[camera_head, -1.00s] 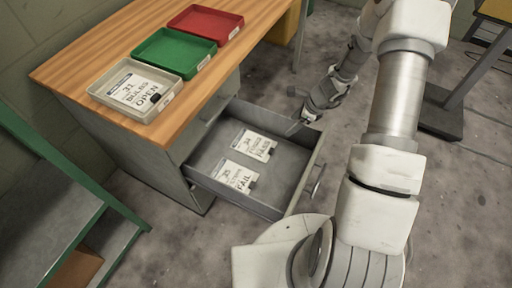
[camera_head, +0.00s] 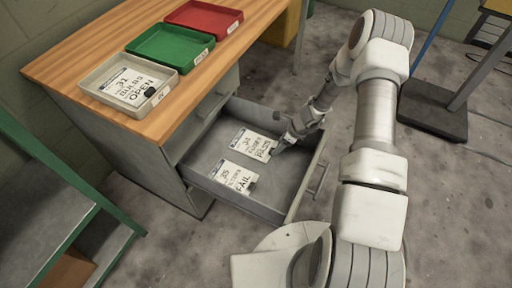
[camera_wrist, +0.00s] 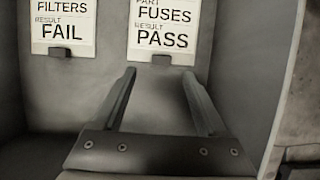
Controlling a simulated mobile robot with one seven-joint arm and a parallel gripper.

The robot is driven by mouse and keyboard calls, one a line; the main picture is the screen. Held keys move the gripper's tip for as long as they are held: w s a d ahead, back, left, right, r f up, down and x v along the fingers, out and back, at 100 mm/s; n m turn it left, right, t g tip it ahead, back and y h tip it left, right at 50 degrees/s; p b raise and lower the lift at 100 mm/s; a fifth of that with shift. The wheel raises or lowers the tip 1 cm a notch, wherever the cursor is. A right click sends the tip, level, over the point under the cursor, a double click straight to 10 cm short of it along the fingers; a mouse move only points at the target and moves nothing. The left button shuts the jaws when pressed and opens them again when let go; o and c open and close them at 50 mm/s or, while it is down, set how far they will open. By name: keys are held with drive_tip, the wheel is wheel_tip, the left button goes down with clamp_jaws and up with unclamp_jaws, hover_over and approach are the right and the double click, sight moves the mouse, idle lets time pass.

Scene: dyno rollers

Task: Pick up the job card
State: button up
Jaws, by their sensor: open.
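Two white job cards lie flat in the open drawer (camera_head: 268,207). One card (camera_head: 252,144) reads FUSES and PASS; it also shows in the wrist view (camera_wrist: 164,28). The other card (camera_head: 234,176) reads FILTERS and FAIL and lies to its left in the wrist view (camera_wrist: 62,24). Each has a small dark tab on its lower edge. My gripper (camera_wrist: 160,76) is open and empty, its two fingers pointing at the tab edge of the FUSES card. In the head view my gripper (camera_head: 279,149) is inside the drawer area, close to that card. Contact cannot be told.
On the wooden desk top (camera_head: 172,119) stand a white tray (camera_head: 98,97) holding a card marked BULBS and OPEN, a green tray (camera_head: 165,50) and a red tray (camera_head: 205,17). The drawer walls surround my gripper closely. A green-framed rack (camera_head: 75,180) stands at left.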

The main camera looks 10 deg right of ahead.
sight(258, 147)
drive_tip(key=b+x, duration=0.2)
drive_tip(key=x, duration=0.3)
drive_tip(key=shift+w+f, duration=0.15)
clamp_jaws()
